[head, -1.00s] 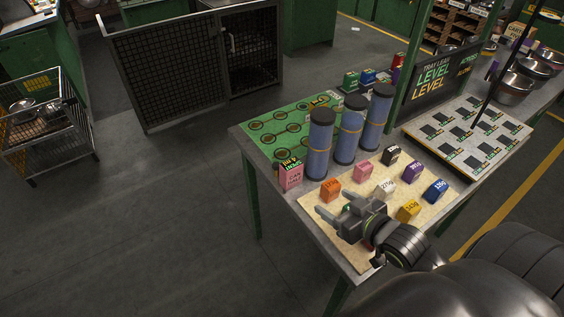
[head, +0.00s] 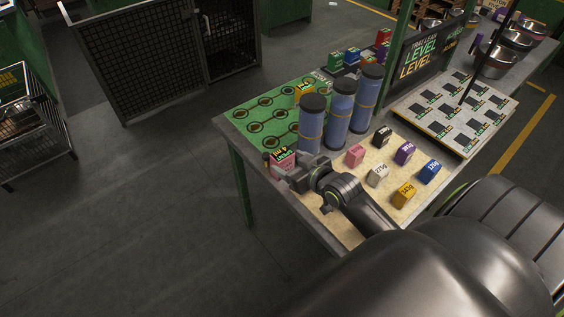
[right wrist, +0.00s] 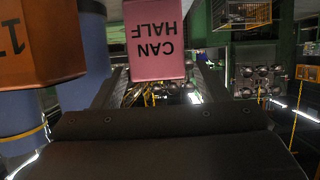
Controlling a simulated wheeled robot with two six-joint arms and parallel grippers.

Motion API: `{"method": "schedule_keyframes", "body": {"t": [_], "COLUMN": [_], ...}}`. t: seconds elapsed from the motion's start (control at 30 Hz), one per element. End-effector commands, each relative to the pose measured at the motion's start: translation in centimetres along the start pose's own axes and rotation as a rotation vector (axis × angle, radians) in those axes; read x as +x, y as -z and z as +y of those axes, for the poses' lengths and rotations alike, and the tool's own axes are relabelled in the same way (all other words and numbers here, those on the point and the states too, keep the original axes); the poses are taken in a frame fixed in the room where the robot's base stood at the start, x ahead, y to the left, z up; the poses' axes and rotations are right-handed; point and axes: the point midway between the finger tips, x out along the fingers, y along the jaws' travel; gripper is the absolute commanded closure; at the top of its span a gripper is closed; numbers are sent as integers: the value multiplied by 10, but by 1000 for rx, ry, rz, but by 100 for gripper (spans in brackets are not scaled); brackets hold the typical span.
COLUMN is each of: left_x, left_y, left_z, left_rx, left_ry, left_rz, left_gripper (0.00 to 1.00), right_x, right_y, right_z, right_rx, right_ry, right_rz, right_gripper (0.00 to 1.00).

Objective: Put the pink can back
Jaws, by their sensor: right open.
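In the right wrist view the pink can (right wrist: 155,40) shows upside down between the two open fingers. I cannot tell whether they touch it. My left gripper is not in view.
Three tall blue cylinders (head: 340,115) stand close behind the gripper. Several coloured blocks, such as a small pink one (head: 355,155), sit on the beige board. An orange block (right wrist: 35,45) looms close in the right wrist view. The green mat (head: 250,115) has free ringed spots.

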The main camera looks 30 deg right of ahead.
Motion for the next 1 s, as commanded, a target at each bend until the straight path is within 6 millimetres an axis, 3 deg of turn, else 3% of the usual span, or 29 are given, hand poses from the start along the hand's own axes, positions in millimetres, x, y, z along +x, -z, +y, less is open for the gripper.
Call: {"method": "schedule_keyframes", "body": {"t": [0.27, 0.6, 0.93, 1.0], "left_x": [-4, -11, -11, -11], "left_y": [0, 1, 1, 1], "left_z": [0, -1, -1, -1], "left_rx": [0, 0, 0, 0], "left_ry": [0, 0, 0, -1], "left_rz": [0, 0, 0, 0], "left_gripper": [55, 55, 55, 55], "right_x": [16, 56, 61, 61], "right_y": [2, 7, 6, 6], "right_z": [1, 3, 3, 3], "right_rx": [0, 1, -1, -1], "right_ry": [0, -1, -1, -1], "right_rz": [0, 1, 0, 0], "right_gripper": [33, 33, 33, 39]}}
